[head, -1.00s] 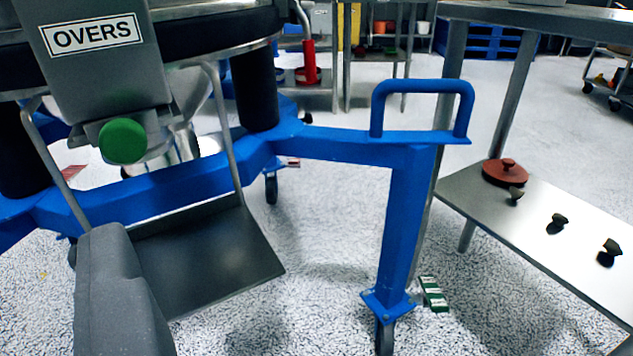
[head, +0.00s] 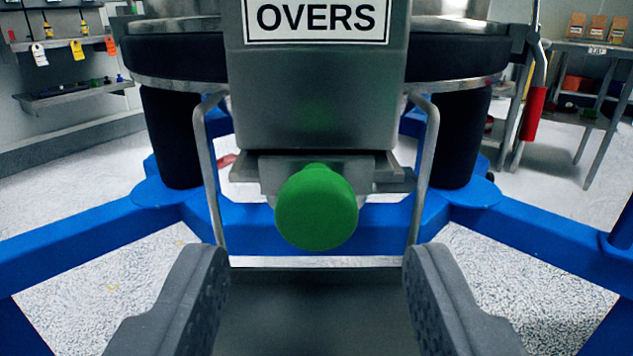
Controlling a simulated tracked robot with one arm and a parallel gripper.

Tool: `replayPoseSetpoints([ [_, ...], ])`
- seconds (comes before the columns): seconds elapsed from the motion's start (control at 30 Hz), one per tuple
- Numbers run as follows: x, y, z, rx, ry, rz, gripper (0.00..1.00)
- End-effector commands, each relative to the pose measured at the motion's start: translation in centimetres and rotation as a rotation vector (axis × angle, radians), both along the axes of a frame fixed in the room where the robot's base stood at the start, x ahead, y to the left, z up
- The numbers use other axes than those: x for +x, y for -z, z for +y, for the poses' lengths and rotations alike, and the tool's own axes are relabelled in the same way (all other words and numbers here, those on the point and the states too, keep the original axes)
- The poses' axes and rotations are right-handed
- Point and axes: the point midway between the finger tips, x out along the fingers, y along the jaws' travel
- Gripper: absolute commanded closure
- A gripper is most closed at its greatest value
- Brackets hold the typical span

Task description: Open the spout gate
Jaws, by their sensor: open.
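The steel spout (head: 318,105) with an OVERS label hangs down in the middle of the head view. At its lower end is the spout gate (head: 268,172), a flat metal slide with a round green knob (head: 316,208) facing me. My gripper (head: 318,275) is open and empty, with one dark grey finger on each side of the picture's lower half. The knob is centred between the fingers, farther off and a little above the fingertips. I see no contact with it. The inside of the spout is hidden.
Blue frame beams (head: 80,225) spread to both sides. A red-handled lever (head: 533,112) stands at right. Shelves line the back.

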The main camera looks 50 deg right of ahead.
Motion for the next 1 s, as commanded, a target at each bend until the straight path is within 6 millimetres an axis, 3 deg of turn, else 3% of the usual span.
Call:
replayPoseSetpoints([
  [0.23, 1.3, 0.1, -1.8, -0.001, 0.001, -0.001, 0.52],
  [0.63, 1.6, 0.0, -2.1, 0.001, 0.000, 0.001, 0.52],
  [0.67, 1.6, 0.0, -2.1, 0.000, 0.000, 0.000, 0.58],
  [0.8, 1.6, 0.0, -2.1, 0.000, -0.001, 0.000, 0.97],
  [1.0, 1.6, 0.0, -1.9, 0.000, -0.001, 0.000, 1.00],
])
